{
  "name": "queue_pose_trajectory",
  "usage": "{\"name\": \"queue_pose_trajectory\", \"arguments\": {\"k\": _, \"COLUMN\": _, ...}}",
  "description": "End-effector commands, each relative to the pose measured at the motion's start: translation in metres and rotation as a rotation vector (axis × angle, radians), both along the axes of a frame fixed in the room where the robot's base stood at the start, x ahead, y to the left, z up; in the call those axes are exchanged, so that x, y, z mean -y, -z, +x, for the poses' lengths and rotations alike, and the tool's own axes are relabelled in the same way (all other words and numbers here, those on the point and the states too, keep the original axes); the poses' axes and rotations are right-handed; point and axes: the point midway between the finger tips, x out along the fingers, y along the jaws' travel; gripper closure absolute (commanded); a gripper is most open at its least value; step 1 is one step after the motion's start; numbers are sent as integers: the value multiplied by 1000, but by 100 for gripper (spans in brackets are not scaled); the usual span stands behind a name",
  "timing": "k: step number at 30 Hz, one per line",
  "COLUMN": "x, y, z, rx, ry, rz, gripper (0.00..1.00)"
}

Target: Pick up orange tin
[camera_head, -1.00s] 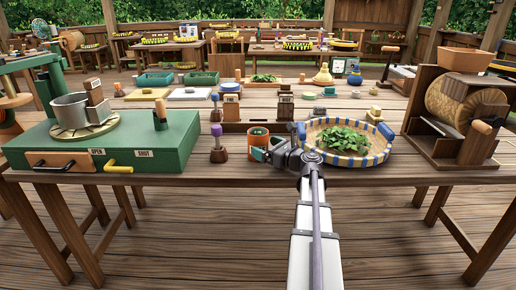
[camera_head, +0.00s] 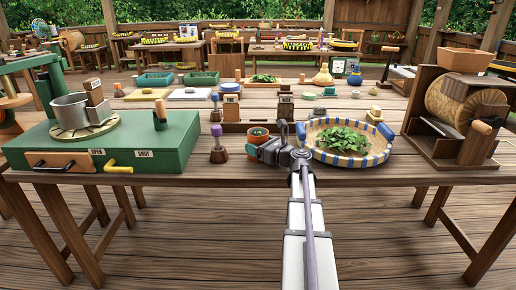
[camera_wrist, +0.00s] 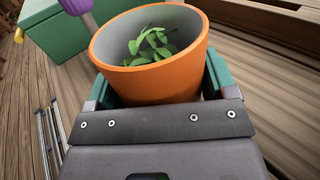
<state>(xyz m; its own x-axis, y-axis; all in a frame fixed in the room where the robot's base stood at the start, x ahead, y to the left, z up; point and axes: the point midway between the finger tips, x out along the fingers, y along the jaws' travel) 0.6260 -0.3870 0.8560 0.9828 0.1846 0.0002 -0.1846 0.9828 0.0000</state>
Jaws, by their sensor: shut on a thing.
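The orange tin (camera_wrist: 155,75) fills the middle of the wrist view. It is an open round tin with a grey inside and green leaves (camera_wrist: 148,46) in it. My gripper (camera_wrist: 160,82) is shut on the tin, with a green finger on each side of it. In the head view the tin (camera_head: 258,131) shows near the front edge of the table, left of the basket, with my gripper (camera_head: 262,147) at it. The tin's lower part is hidden behind my gripper there, and I cannot tell whether it touches the table.
A blue-and-white basket (camera_head: 372,158) of leaves stands close to the right. A purple-handled tool (camera_head: 218,145) stands close to the left. A green stove box (camera_head: 170,150) with a pot (camera_head: 72,112) is at the left, and a wooden drum machine (camera_head: 425,130) at the right.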

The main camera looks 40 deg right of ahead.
Motion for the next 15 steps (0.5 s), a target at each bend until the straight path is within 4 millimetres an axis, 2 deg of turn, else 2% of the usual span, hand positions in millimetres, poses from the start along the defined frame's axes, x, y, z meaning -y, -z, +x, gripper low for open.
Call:
{"name": "queue_pose_trajectory", "arguments": {"k": 5, "x": 0, "y": -3, "z": 0, "rx": 0, "ry": 0, "rz": 0, "gripper": 50}}
{"name": "queue_pose_trajectory", "arguments": {"k": 8, "x": 0, "y": -16, "z": 0, "rx": 0, "ry": 0, "rz": 0, "gripper": 50}}
{"name": "queue_pose_trajectory", "arguments": {"k": 15, "x": 0, "y": -75, "z": 0, "rx": 0, "ry": 0, "rz": 0, "gripper": 50}}
